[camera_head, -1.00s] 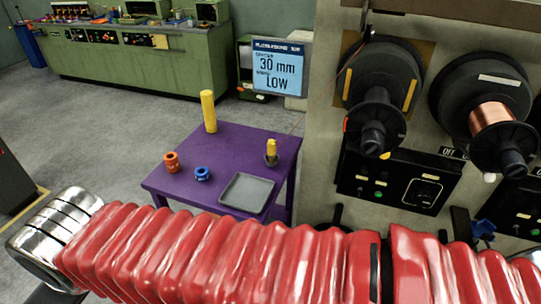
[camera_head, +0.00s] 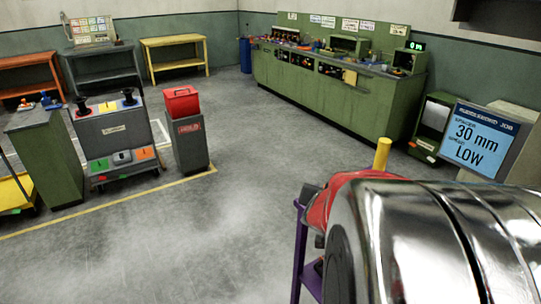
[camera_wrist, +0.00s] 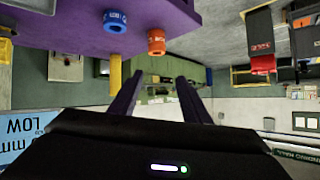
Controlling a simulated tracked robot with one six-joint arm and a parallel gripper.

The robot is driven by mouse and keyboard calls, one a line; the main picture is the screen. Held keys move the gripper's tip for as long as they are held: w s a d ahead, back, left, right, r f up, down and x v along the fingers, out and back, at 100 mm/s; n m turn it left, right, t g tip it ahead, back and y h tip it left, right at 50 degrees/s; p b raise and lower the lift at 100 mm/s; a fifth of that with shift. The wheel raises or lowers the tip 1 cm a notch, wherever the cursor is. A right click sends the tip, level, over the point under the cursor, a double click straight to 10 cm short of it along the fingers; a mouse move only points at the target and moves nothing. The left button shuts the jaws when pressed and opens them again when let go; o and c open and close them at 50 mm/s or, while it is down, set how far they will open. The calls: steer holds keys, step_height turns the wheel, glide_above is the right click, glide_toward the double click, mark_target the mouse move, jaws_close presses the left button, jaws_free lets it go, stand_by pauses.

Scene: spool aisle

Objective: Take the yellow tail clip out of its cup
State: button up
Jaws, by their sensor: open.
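The yellow tail clip and its cup are not visible in either current view. In the head view my arm covers most of the purple table (camera_head: 301,250). The table also shows upside down along the top of the wrist view (camera_wrist: 60,22). A tall yellow cylinder stands at its far edge, in the head view (camera_head: 382,154) and in the wrist view (camera_wrist: 115,74). My gripper (camera_wrist: 160,76) shows in the wrist view, fingers spread and nothing between them. It points past the table edge toward the green bench.
A blue ring-shaped part (camera_wrist: 115,20) and an orange one (camera_wrist: 156,42) are on the table. The screen (camera_head: 482,142) reads 30 mm, LOW. A long green bench (camera_head: 335,90) stands at the back.

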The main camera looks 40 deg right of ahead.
steer(key=s+d+f+m+g+h, duration=0.2)
steer(key=s+d+m+g, duration=0.1)
steer(key=s+d, duration=0.5)
steer(key=s+d+f+m+g+h, duration=0.2)
steer(key=s+d+g, duration=0.4)
steer(key=s, duration=0.8)
steer(key=shift+s+d+m+h, duration=0.25)
steer(key=shift+d+m+h, duration=0.35)
steer(key=shift+d+m, duration=0.35)
steer(key=shift+f, duration=0.1)
steer(key=shift+x, duration=4.3)
steer(key=shift+f, duration=0.1)
steer(key=shift+x, duration=2.55)
steer(key=shift+w+f, duration=0.1)
steer(key=shift+f, duration=0.1)
